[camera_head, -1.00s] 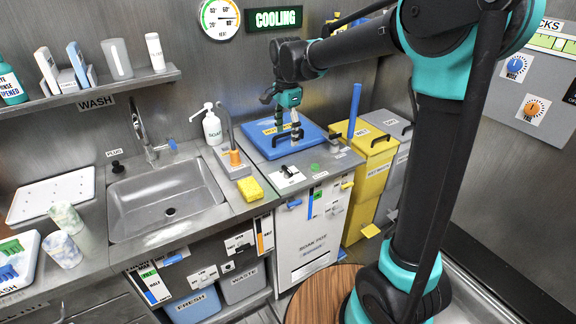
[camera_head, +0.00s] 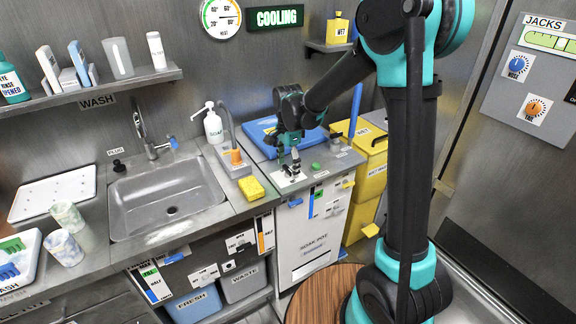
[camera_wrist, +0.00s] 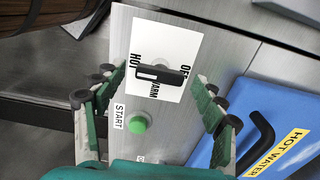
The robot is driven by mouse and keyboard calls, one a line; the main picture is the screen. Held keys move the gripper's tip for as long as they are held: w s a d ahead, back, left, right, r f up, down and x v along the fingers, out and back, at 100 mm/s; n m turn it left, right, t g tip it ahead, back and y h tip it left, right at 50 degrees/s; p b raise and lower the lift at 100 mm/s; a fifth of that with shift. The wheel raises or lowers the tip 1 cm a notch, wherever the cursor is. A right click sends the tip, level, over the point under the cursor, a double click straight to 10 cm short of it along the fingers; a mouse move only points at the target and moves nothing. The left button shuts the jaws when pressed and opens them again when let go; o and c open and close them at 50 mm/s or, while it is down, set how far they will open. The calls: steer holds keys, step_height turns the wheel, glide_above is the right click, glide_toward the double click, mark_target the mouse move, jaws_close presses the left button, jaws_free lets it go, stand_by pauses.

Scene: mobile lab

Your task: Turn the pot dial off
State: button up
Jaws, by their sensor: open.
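The pot dial is a dark bar-shaped knob (camera_wrist: 162,76) on a white label plate (camera_wrist: 178,40) marked HOT, WARM and OFF in the wrist view. Its bar lies across the plate, with a pale end near WARM and HOT. My gripper (camera_wrist: 156,110) is open, its green fingers on either side of the dial's plate and not clearly touching the knob.
A green START button (camera_wrist: 138,123) is close to the dial. The blue HOT WATER lid (camera_wrist: 265,125) with a black handle lies beside it. A yellow sponge (camera_head: 251,188) and a soap bottle (camera_head: 213,125) stand left of my gripper. A wall sign (camera_head: 277,17) reads COOLING.

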steer(key=shift+c, duration=0.5)
steer(key=c, duration=1.1)
steer(key=shift+o, duration=0.2)
